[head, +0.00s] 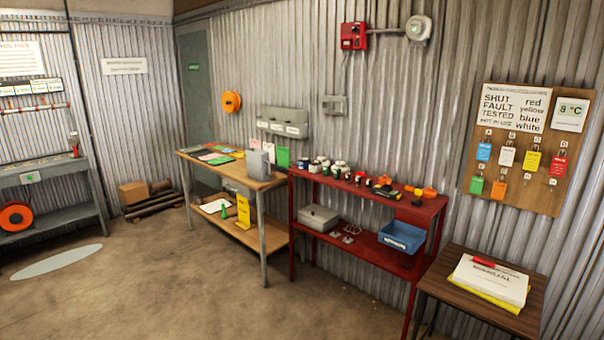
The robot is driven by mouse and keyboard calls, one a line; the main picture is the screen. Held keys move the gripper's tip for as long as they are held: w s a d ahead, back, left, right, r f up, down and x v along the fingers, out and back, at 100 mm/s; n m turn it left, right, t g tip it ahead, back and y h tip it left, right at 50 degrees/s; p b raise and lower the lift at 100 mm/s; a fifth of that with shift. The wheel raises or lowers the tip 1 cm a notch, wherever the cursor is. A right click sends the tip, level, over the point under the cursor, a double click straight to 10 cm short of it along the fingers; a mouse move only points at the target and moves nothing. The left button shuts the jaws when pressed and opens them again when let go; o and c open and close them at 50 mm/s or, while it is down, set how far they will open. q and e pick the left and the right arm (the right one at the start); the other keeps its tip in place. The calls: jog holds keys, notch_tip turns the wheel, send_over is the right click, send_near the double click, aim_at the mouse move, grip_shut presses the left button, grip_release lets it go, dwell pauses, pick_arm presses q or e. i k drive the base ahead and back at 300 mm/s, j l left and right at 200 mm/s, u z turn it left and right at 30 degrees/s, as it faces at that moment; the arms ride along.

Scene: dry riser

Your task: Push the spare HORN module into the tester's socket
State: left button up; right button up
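Neither of my grippers is in view. No label reading HORN can be made out, so I cannot tell which thing is the spare HORN module. Several small red, white, green and dark items (341,169) stand in a row on the top of the red shelf unit (424,213). A grey upright box (259,165) stands on the wooden bench (233,171); I cannot tell whether it is the tester, and no socket can be made out.
A blue bin (402,236) and a grey metal case (318,217) sit on the red unit's lower shelf. A small dark table (445,291) with books (492,281) stands at the right. A grey bench (50,170) stands at the left. The concrete floor (180,285) in front is clear.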

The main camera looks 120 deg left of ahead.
aim_at(386, 190)
jog(key=u, duration=3.9)
jog(key=i+j+u, duration=0.25)
jog(key=i, duration=0.45)
jog(key=i+u, duration=0.25)
jog(key=i, duration=0.4)
jog(key=i+z, duration=0.2)
jog(key=i, duration=0.3)
jog(key=i+j+z, duration=0.2)
jog(key=i, duration=0.3)
jog(key=i+j+z, duration=0.2)
jog(key=i, duration=0.25)
jog(key=i+j+z, duration=0.2)
jog(key=z, duration=0.15)
jog(key=i+j+z, duration=0.25)
jog(key=z, duration=0.15)
jog(key=i+j+z, duration=0.35)
jog(key=k, duration=0.1)
